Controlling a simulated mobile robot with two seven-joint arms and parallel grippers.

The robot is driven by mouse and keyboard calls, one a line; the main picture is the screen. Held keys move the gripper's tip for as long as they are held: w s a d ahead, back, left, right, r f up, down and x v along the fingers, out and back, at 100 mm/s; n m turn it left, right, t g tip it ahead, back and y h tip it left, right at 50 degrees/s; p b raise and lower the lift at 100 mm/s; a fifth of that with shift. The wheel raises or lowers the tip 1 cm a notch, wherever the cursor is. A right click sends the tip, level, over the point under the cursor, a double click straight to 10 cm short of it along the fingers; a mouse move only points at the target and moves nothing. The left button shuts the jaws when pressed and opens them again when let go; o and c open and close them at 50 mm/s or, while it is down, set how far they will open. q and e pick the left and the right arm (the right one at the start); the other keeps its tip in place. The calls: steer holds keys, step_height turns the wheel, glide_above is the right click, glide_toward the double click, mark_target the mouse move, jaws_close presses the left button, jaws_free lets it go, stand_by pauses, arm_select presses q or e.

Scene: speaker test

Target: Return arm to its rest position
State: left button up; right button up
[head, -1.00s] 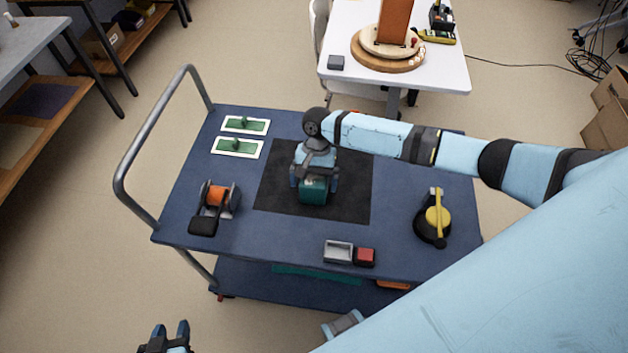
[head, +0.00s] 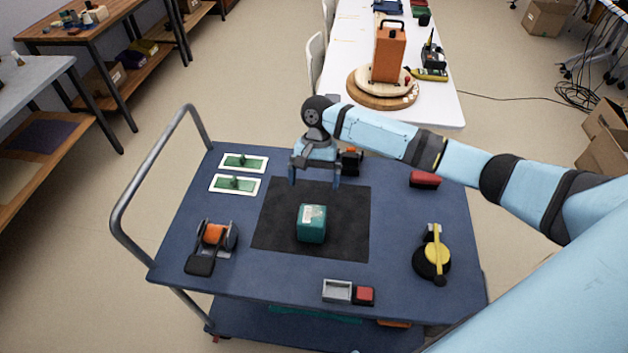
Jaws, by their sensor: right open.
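My right arm comes in from the right over a blue cart (head: 390,270). Its right gripper (head: 315,182) points down with its fingers apart and nothing between them. It hangs above the far part of a black mat (head: 345,235). A teal box (head: 311,224) with a pale label on top sits on the mat, nearer than the gripper and apart from it. My left gripper is out of view.
On the cart are two green-and-white plates (head: 235,184), an orange reel device (head: 212,242), a grey tray (head: 337,291), a red block (head: 364,295), a yellow-and-black device (head: 432,258) and a red-black item (head: 424,180). Behind, a white table (head: 432,108) bears an orange box (head: 389,52).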

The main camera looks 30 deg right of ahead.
steer(key=s+a+f+n+t+y, duration=0.1)
steer(key=s+a+f+n+t, duration=0.1)
steer(key=s+a+n, duration=0.4)
steer(key=s+a+f+n+t, duration=0.15)
steer(key=s+a, duration=0.25)
steer(key=s, duration=0.5)
steer(key=s+d+r+n+t+h, duration=0.1)
steer(key=s+d+r+t+h, duration=0.15)
steer(key=s+d, duration=0.35)
steer(key=s+d+r+n+t+h, duration=0.1)
steer(key=s+d+r, duration=0.2)
steer(key=s, duration=0.5)
steer(key=w+a+f+t+y+p, duration=0.3)
steer(key=w+a+f+t+p, duration=0.3)
steer(key=t+p, duration=0.1)
steer(key=shift+a+n+t+p, duration=0.15)
steer(key=shift+n+t+p, duration=0.15)
steer(key=shift+n, duration=0.15)
steer(key=shift+f, duration=0.15)
steer(key=shift+c, duration=0.5)
